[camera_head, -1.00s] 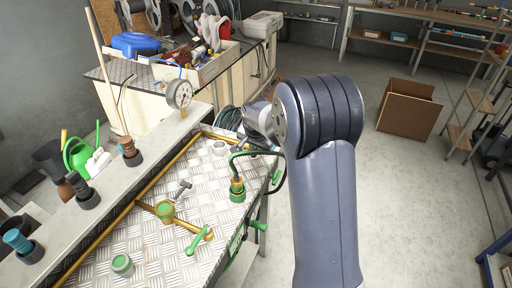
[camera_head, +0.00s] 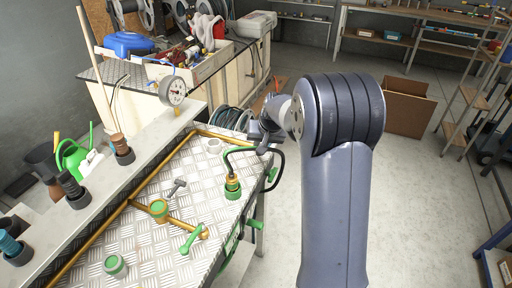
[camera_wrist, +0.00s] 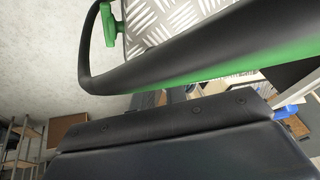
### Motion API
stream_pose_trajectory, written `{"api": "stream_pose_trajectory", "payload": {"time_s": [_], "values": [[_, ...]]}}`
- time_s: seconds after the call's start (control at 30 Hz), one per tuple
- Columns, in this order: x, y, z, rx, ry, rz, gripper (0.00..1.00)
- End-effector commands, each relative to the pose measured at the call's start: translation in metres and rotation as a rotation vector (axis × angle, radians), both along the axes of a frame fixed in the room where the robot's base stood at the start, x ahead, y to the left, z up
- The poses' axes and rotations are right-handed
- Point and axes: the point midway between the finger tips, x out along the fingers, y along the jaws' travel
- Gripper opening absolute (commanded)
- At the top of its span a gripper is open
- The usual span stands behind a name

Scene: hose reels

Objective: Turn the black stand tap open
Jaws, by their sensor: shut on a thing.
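My gripper (camera_head: 266,148) is at the right edge of the bench, partly hidden by my arm. It is shut on the black hose (camera_head: 238,150), near the top of its loop. The hose rises from a green-and-brass fitting (camera_head: 232,187) on the bench, bends right and drops past the bench edge. In the wrist view the hose (camera_wrist: 180,58) crosses close above the dark gripper body, with a green stretch at right; the fingertips are not clear. A grey T-handle (camera_head: 177,187) and green T-handle (camera_head: 191,239) stand on the bench. I cannot tell which part is the black stand tap.
Brass pipe (camera_head: 95,235) runs along the tread-plate bench (camera_head: 140,245). A dial gauge (camera_head: 173,91) and several black fittings, one of them brown-topped (camera_head: 122,149), stand on the left ledge. A green handle (camera_head: 272,174) projects at the bench's right edge.

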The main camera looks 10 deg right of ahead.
Motion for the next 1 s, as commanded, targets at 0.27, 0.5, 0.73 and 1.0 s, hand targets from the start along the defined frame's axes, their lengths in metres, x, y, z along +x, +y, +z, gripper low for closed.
{"api": "stream_pose_trajectory", "payload": {"time_s": [0.27, 0.5, 0.73, 1.0], "values": [[0.001, -0.017, -0.003, 0.001, 0.000, 0.249, 0.00], [0.005, -0.032, -0.001, 0.001, 0.000, 0.479, 0.00], [0.012, -0.044, 0.000, 0.001, 0.001, 0.698, 0.00], [0.021, -0.054, 0.001, 0.001, 0.003, 0.919, 0.00]]}}
